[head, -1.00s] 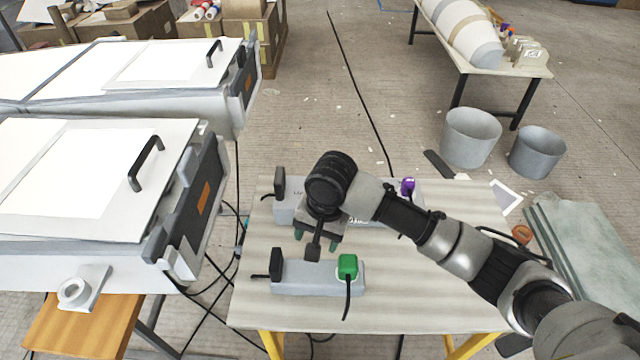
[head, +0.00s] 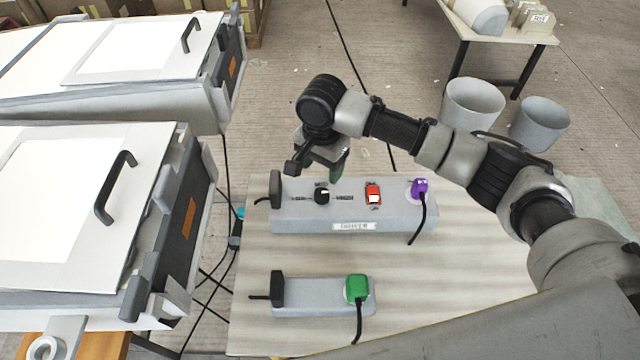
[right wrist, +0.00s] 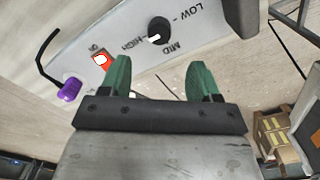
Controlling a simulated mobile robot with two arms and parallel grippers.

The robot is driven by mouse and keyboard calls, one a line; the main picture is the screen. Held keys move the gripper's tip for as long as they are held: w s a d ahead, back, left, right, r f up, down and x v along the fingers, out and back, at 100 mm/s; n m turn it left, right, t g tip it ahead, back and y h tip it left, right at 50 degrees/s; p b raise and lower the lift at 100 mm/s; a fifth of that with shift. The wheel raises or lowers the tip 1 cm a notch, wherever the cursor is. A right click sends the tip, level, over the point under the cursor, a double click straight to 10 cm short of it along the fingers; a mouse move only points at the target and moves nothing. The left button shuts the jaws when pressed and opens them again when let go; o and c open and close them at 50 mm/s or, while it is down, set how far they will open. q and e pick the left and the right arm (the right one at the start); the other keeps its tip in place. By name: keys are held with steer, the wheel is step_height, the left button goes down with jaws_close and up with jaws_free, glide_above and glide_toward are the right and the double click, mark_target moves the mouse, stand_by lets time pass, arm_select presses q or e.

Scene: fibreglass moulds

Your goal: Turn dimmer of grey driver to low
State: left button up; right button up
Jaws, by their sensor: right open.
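The grey driver (head: 300,222) is a long box on the table, with a black dimmer knob (head: 322,194), a red switch (head: 373,194) and a purple plug (head: 420,186). In the right wrist view the dimmer knob (right wrist: 159,29) has a white mark that points between the printed HIGH and MID; LOW is on its other side. My right gripper (head: 325,165) is above and behind the driver's back edge, near the knob. Its green fingers (right wrist: 160,78) are apart and empty, with the knob beyond them and not touched. My left gripper is not in view.
A smaller grey box (head: 320,299) with a green plug (head: 357,288) lies nearer on the table (head: 460,245). Black cables hang from both plugs. White mould units (head: 60,190) with black handles stand at the left. Two grey buckets (head: 472,105) stand on the floor behind.

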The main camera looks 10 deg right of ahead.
mark_target(322, 192)
steer(key=f, duration=0.3)
steer(key=shift+s+f, duration=0.2)
steer(key=shift+f, duration=0.05)
step_height(322, 192, down, 4)
steer(key=shift+w+f, duration=0.1)
steer(key=shift+w, duration=0.05)
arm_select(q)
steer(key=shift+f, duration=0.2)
arm_select(e)
steer(key=shift+f, duration=0.6)
